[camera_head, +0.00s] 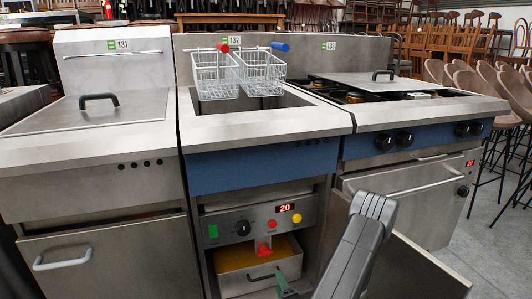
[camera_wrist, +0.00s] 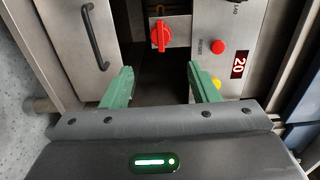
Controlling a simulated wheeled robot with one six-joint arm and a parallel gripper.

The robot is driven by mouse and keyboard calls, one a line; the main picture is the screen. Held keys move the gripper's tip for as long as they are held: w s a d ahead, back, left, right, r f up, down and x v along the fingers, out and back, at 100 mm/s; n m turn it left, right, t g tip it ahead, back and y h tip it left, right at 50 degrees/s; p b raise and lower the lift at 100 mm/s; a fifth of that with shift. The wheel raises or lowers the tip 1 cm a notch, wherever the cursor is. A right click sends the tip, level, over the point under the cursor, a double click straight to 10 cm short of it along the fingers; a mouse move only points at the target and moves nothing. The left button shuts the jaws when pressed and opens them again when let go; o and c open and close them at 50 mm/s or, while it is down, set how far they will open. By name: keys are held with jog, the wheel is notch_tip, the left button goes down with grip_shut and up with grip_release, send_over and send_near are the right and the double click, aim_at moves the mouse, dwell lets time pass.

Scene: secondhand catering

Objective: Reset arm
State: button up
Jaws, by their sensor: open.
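My gripper (camera_wrist: 160,69) is open in the wrist view. Its two green fingers are apart and nothing shows between them. In the head view my arm comes in from the bottom right, and a green part of the gripper (camera_head: 283,283) shows low in front of the middle fryer. The fingers point at the fryer's lower front. A red valve handle (camera_wrist: 161,36) is ahead of them in the wrist view; it also shows in the head view (camera_head: 264,250). I cannot tell how far the fingertips are from it.
An oil pan (camera_head: 245,282) with a black handle sits under the valve. The control panel (camera_head: 255,217) shows 20. Two wire baskets (camera_head: 236,74) hang above the fryer tank. An open door panel (camera_head: 420,262) stands at the right. Grey floor (camera_head: 483,240) is clear beyond.

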aim_at(265, 255)
jog(key=b+x, duration=0.3)
jog(key=x, duration=0.9)
jog(key=shift+w+a+f, duration=0.1)
jog(key=shift+w+a, duration=0.05)
jog(key=shift+w, duration=0.35)
jog(key=m+p, duration=0.1)
jog(key=m, duration=0.1)
jog(key=m+p, duration=0.1)
jog(key=shift+r+m, duration=0.2)
jog(key=shift+m, duration=0.2)
jog(key=m+p, duration=0.9)
jog(key=m, duration=0.1)
jog(key=shift+s+a+m+p, duration=0.1)
jog(key=shift+m+p, duration=0.2)
jog(key=shift+p, duration=0.1)
jog(key=m+p, duration=0.2)
jog(key=m, duration=0.1)
jog(key=shift+f, duration=0.15)
jog(key=shift+f+m, duration=0.1)
jog(key=shift+m, duration=0.2)
jog(key=shift+a, duration=0.1)
